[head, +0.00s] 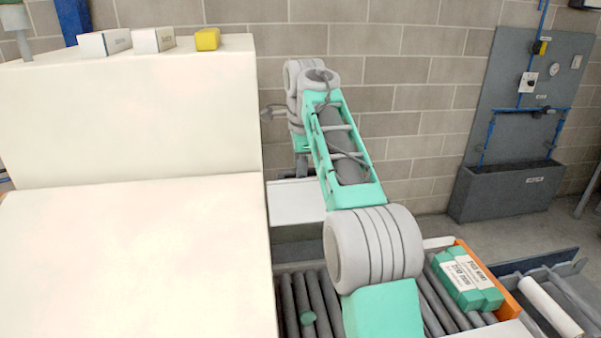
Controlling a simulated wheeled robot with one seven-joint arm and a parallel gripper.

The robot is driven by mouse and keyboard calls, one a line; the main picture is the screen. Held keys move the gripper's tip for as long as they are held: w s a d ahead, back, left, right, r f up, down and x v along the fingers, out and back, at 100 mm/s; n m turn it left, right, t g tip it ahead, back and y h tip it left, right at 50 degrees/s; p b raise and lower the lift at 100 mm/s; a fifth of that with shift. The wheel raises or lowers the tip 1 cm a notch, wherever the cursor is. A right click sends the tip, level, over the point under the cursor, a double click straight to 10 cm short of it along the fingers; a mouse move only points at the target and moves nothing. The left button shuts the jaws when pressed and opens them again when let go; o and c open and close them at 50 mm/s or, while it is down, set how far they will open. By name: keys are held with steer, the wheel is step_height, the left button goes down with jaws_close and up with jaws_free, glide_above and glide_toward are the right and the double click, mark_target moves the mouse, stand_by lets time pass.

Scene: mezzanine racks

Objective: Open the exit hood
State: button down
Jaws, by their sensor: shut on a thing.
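The exit hood (294,203) looks like the pale panel low beside the cream machine (135,260), above the roller conveyor (304,292). A grey face shows under its near edge. How far it is raised is hard to tell. My green and grey arm reaches over the rollers and bends down behind its far link. My gripper (302,166) is the small dark part at the hood's far side. It is shut on the hood, seemingly at its handle. The fingertips and the grip point are mostly hidden by my arm.
Green labelled packs (467,281) lie by an orange edge (478,268) at the right. A small green disc (308,318) is on the rollers. Boxes (153,40) stand on the machine top. A brick wall is behind; a grey sink unit (508,190) stands right. Some floor is clear.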

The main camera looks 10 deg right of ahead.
steer(key=shift+f, duration=0.15)
steer(key=c, duration=1.3)
jaws_free()
steer(key=shift+w, duration=0.1)
step_height(320, 180, up, 8)
steer(key=s+p, duration=0.1)
steer(key=shift+s+f, duration=0.25)
steer(key=shift+s, duration=0.05)
